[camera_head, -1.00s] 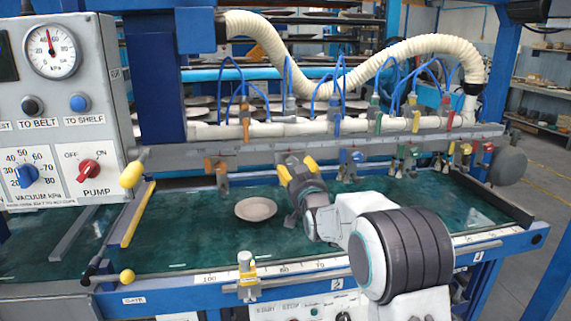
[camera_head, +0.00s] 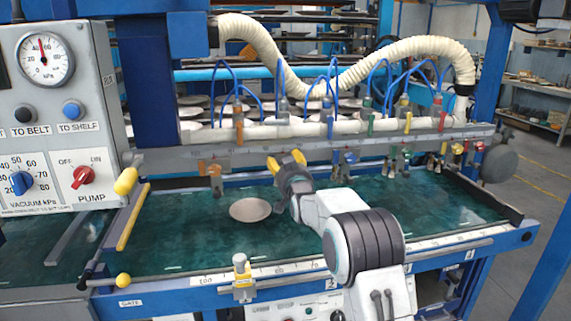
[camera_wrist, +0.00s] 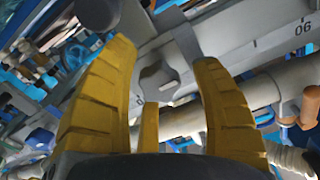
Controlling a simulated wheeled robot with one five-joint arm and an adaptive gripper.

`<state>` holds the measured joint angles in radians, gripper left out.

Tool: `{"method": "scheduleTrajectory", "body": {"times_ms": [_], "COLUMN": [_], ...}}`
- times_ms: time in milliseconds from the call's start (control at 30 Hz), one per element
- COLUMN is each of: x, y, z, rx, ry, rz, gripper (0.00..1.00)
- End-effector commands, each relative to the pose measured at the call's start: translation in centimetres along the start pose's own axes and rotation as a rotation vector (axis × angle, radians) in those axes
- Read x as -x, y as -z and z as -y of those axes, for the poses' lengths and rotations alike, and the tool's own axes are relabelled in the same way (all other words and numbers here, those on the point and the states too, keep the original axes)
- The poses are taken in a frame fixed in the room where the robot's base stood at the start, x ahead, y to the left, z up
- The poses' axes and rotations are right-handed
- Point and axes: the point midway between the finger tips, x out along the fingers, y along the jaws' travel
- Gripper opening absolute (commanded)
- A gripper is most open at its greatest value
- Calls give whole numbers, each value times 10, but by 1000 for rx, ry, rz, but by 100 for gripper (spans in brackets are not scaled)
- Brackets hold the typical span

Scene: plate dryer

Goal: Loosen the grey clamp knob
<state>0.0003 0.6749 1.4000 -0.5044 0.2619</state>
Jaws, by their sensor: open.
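My gripper (camera_head: 288,160) is in front of the clamp rail, to the right of the orange clamp. Its yellow fingers are open and apart. In the wrist view the gripper (camera_wrist: 165,52) has a grey lobed knob (camera_wrist: 158,80) between its two fingers, farther out. I see no finger touching the knob; the exact gap is hard to tell. In the head view the gripper hides the knob's spot on the rail.
The grey rail (camera_head: 330,145) carries an orange clamp (camera_head: 213,170) at left and a blue clamp (camera_head: 347,158) at right. A pale hose pipe runs above. A grey plate (camera_head: 250,209) lies on the green belt (camera_head: 180,235). The control panel (camera_head: 55,110) stands at left.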

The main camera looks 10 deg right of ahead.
Motion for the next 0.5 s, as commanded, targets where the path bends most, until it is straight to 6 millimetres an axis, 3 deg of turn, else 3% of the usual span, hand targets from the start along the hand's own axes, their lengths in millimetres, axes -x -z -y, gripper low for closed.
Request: {"method": "scheduleTrajectory", "body": {"times_ms": [267, 500], "x": [0, 0], "y": [0, 0], "z": [0, 0], "rx": [0, 0], "ry": [0, 0], "rz": [0, 0], "gripper": [59, 38]}}
